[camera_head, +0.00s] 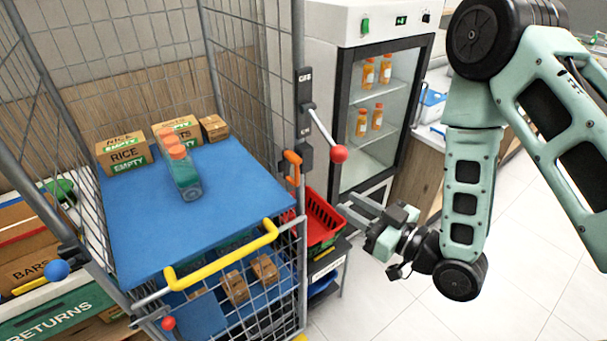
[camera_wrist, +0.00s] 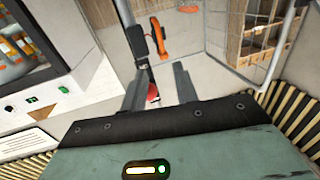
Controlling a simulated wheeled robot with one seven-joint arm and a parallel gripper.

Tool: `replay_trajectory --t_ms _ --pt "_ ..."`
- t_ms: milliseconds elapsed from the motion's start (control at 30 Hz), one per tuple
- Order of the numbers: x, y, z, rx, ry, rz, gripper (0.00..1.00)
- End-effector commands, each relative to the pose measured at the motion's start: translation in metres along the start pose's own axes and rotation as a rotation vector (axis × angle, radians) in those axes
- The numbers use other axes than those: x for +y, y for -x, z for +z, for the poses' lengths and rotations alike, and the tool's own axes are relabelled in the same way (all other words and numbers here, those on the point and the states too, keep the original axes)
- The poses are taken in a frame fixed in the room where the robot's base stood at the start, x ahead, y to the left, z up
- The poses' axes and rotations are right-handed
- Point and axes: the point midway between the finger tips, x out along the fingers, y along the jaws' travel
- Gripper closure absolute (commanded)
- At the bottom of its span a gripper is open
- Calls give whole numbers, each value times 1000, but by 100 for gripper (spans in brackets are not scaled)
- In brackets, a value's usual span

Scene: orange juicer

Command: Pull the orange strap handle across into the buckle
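The orange strap handle (camera_head: 292,162) hangs at the cage trolley's right front post, below a black latch bracket. It also shows in the wrist view (camera_wrist: 181,38), beyond my fingertips and slightly right. My gripper (camera_head: 346,201) is right of the post, apart from the handle, with nothing held. In the wrist view my gripper (camera_wrist: 158,84) has its two fingers spread with a gap between them. A dark fitting (camera_head: 72,248) sits on the left front post; I cannot tell whether it is the buckle.
The trolley's blue shelf (camera_head: 140,255) carries bottles and small boxes. A yellow bar (camera_head: 222,258) crosses its front. A red-knobbed lever (camera_head: 339,153) sticks out from the right post near my gripper. A red basket (camera_head: 322,218) and a juice fridge (camera_head: 375,110) stand behind. Floor at lower right is clear.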

Motion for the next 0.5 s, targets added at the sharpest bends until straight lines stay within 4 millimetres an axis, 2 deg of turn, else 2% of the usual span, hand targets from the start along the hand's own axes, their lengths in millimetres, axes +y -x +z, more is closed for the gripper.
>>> replay_trajectory --t_ms 100,500 --pt "-1 -15 4 5 2 0 70" --pt "0 -41 5 4 2 2 70"
